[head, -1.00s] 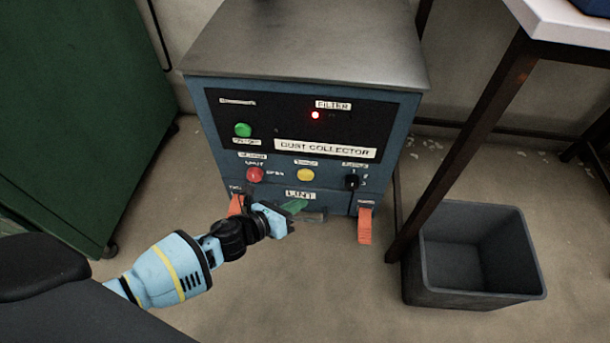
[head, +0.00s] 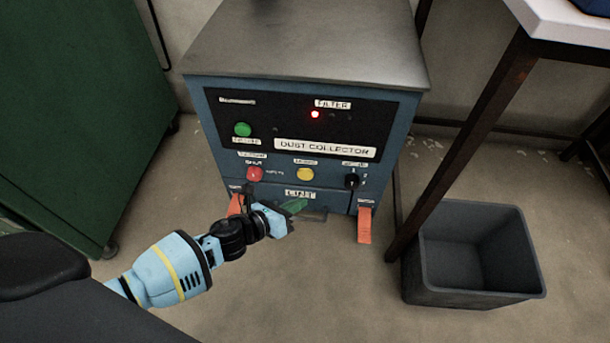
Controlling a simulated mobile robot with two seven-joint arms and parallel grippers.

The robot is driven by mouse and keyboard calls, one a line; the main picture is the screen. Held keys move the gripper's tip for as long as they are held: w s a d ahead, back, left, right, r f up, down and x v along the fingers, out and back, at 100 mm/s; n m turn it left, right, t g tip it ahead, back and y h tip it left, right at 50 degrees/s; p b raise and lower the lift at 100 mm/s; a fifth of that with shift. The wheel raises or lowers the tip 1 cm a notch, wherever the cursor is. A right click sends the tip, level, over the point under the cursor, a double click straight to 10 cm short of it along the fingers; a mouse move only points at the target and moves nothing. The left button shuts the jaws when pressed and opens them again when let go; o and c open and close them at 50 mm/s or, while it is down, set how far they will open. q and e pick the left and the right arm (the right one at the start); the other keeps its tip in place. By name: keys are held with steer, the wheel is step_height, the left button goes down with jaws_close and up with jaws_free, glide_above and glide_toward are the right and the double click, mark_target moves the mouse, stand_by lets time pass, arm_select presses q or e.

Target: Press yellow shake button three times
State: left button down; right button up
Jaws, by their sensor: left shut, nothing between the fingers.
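The yellow button (head: 305,174) sits on the front of the blue dust collector (head: 200,110), between a red button (head: 254,174) on its left and a black switch (head: 352,181) on its right. My right gripper is not in view.
A green button (head: 243,130) and a lit red FILTER light (head: 316,114) are higher on the panel. Orange latches (head: 365,224) flank the drawer. A grey bin (head: 470,292) and a table leg stand on the right, a green cabinet (head: 75,110) on the left.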

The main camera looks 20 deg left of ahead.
mark_target(305, 175)
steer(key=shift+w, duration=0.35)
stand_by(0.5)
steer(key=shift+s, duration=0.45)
arm_select(q)
steer(key=s, duration=0.2)
steer(key=s+d+p, duration=0.1)
steer(key=shift+s, duration=0.35)
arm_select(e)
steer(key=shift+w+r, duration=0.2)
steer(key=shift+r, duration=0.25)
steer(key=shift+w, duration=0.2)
arm_select(q)
steer(key=shift+w, duration=0.1)
